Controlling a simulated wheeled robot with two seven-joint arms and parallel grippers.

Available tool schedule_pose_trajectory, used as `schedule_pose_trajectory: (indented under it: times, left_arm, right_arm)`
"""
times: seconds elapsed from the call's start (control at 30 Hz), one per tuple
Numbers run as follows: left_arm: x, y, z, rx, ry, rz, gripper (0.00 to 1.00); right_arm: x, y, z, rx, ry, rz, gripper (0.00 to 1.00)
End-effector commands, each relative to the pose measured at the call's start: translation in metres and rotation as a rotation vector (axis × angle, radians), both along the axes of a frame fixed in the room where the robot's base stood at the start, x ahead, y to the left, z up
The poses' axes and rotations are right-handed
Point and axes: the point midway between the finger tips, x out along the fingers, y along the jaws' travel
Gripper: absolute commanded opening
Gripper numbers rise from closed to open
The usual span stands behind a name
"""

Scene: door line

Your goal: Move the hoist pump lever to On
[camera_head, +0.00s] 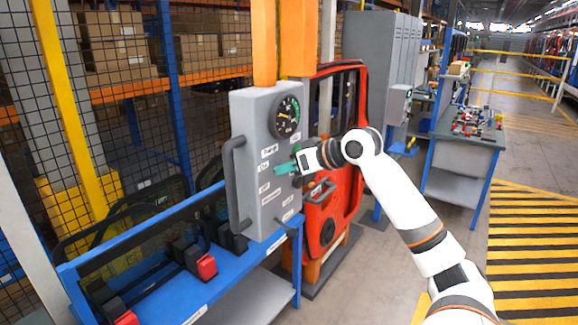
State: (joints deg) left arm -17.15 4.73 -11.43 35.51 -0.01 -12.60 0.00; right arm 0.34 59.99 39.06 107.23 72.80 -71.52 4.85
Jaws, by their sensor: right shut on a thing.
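The hoist pump box (252,205) is a grey panel with a round black gauge (285,117) at its top and several white labels on its front. A teal-green lever (285,169) sticks out of the panel near its middle, pointing left beside a label that seems to read "On". My right gripper (297,162) is at the lever, shut on it, and partly hides its right end. My right arm reaches in from the lower right. My left gripper is not in view.
A red door (333,225) hangs on a frame just behind the panel. A blue rack (160,285) with red and black parts stands below left. A workbench (465,135) stands at the right. The aisle floor beyond is clear.

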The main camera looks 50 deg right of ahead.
Motion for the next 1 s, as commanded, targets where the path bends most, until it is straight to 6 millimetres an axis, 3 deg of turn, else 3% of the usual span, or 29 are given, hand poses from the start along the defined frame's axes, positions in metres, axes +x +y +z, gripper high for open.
schedule_pose_trajectory:
  times: [0.13, 0.17, 0.3, 0.67, 1.0]
  left_arm:
    - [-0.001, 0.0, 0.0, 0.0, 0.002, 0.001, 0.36]
    - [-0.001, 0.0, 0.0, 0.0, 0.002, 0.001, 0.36]
    - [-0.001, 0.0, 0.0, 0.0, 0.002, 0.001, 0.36]
    - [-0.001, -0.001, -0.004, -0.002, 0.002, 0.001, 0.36]
    - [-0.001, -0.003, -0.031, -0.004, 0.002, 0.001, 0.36]
  right_arm:
    - [0.0, 0.0, 0.0, 0.0, 0.002, -0.001, 0.0]
    - [0.0, 0.0, 0.0, 0.0, 0.002, -0.001, 0.24]
    - [0.0, 0.0, 0.0, 0.0, 0.001, -0.001, 0.43]
    - [-0.005, -0.001, 0.002, 0.0, 0.0, -0.001, 0.43]
    - [-0.062, -0.006, 0.032, -0.003, -0.003, -0.002, 0.43]
